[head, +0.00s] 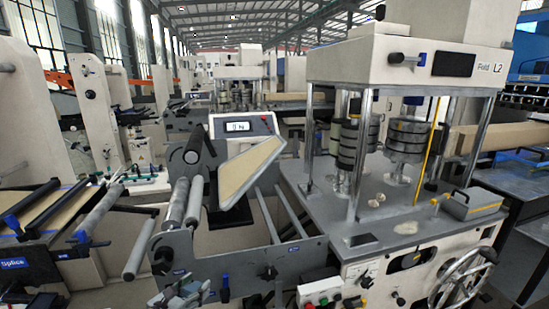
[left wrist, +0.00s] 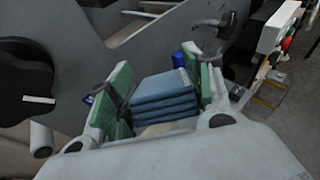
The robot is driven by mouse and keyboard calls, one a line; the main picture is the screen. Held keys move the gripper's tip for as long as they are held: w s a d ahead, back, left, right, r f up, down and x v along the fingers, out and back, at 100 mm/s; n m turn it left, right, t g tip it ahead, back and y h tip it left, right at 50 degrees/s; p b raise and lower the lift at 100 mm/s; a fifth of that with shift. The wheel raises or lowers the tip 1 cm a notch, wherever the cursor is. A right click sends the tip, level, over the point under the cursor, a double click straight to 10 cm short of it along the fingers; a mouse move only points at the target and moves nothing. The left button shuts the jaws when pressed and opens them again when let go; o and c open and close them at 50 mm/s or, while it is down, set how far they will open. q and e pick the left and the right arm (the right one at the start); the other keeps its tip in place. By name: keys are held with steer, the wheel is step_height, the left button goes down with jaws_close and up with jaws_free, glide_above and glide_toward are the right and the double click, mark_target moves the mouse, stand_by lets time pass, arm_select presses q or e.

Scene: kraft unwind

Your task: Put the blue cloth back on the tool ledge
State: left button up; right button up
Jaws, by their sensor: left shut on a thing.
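The blue cloth (left wrist: 166,98) is a folded stack of several layers in the left wrist view. My left gripper (left wrist: 164,82) is shut on it, with one green finger pad on each side. In the head view my left gripper (head: 186,288) is low, left of the middle, in front of the grey side plate of the near machine. I cannot tell for sure which surface is the tool ledge. My right gripper is not in view.
The machine's grey top (head: 405,232) holds weights, small loose pieces and a grey box (head: 472,206).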

arm_select(q)
steer(key=shift+s+a+f+n+y, duration=1.65)
steer(key=shift+s+a+f, duration=0.85)
steer(key=shift+s, duration=0.8)
steer(key=d+n+t+y, duration=0.1)
steer(key=d+y, duration=0.1)
steer(key=d, duration=0.5)
steer(key=shift+d, duration=0.25)
steer(key=shift+f, duration=0.1)
steer(key=shift+w, duration=0.1)
